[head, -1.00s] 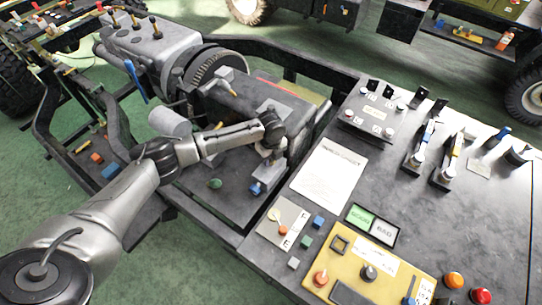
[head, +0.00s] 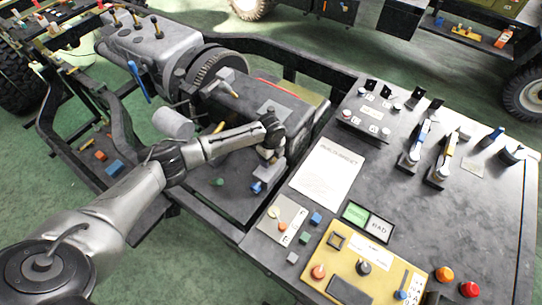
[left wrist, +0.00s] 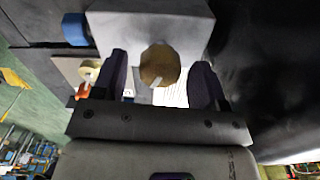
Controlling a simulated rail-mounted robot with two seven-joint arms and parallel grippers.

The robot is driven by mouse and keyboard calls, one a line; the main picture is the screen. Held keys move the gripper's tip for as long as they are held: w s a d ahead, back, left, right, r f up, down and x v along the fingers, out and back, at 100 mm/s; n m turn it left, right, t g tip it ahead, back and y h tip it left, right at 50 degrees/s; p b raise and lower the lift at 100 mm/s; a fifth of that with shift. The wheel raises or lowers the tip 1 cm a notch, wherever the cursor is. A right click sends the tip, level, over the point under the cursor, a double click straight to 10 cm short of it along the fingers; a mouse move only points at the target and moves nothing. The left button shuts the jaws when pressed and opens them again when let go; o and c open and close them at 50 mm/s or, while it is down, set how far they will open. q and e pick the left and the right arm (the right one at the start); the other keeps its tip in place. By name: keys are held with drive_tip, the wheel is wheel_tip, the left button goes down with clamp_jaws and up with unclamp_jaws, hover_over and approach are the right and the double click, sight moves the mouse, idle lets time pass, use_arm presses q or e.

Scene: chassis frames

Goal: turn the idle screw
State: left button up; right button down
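A brass screw head (left wrist: 160,66) with a pale slot or mark sits on the face of a light grey block (left wrist: 112,25) in the left wrist view. I take it for the idle screw. My left gripper (left wrist: 161,82) is open, with one dark finger on each side of the screw head and narrow gaps showing. Whether the fingertips touch it cannot be told. In the head view the left gripper (head: 266,152) is small and partly hidden by its own wrist, over the grey block (head: 268,174) beside the engine. The screw is not clearly seen there. My right gripper is not in view.
A blue knob (head: 257,187) is close to the gripper, low on the block. A grey cylinder (head: 173,123) stands behind my left forearm. The bench panel with a paper sheet (head: 327,170), switches and a yellow box (head: 365,268) fills the right side.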

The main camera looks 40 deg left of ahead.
use_arm(q)
wheel_tip(320, 180, up, 14)
drive_tip(key=p, duration=0.2)
idle(0.6)
drive_tip(key=shift+f, duration=0.1)
idle(0.4)
